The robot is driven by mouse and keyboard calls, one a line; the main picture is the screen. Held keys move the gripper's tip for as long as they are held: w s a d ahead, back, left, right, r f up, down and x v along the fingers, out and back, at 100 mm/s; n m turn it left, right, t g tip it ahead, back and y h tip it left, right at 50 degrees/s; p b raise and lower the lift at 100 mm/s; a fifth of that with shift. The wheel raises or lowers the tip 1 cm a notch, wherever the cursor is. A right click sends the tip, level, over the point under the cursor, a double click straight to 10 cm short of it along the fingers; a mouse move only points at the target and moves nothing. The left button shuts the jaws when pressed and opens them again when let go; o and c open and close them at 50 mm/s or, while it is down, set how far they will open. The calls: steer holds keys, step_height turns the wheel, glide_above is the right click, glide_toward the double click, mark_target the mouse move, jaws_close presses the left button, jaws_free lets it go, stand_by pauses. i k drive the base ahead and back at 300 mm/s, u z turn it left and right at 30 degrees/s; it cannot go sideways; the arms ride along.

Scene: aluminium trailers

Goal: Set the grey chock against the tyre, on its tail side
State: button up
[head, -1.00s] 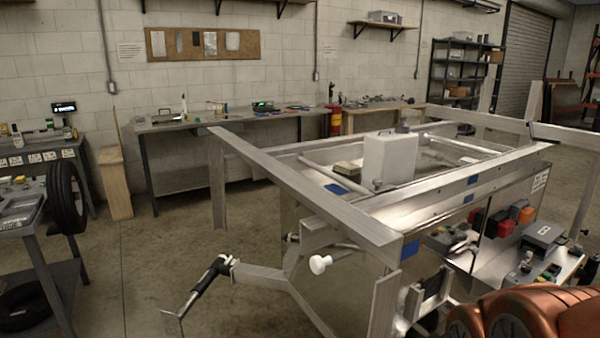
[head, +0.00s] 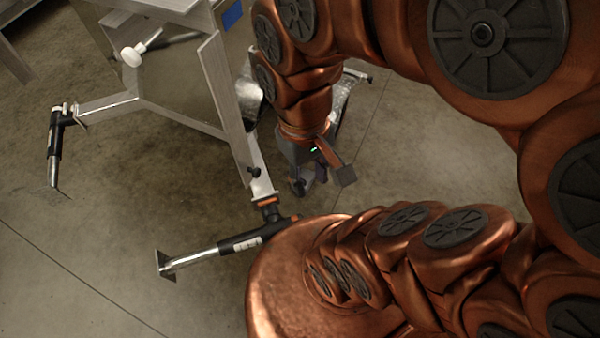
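My gripper (head: 317,182) points down beside the trailer frame, near the floor, at the end of my copper arm. One dark finger and a small grey square end show, with a small dark purplish patch between them. I cannot tell whether the fingers are apart or closed on something. I cannot make out the grey chock for certain. The tyre is not clearly seen; my arm covers much of the wheel area. A shiny metal fender (head: 352,92) shows partly behind my arm, to the right of my gripper's wrist.
The aluminium trailer frame (head: 215,75) stands at the upper left, with a white knob (head: 131,56). One stabiliser leg (head: 215,248) reaches across the floor left of my base. Another leg (head: 55,145) stands at the far left. The concrete floor (head: 90,240) at lower left is clear.

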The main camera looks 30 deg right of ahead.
mark_target(308, 175)
steer(key=u, duration=2.9)
steer(key=k, duration=2.1)
steer(key=z, duration=0.15)
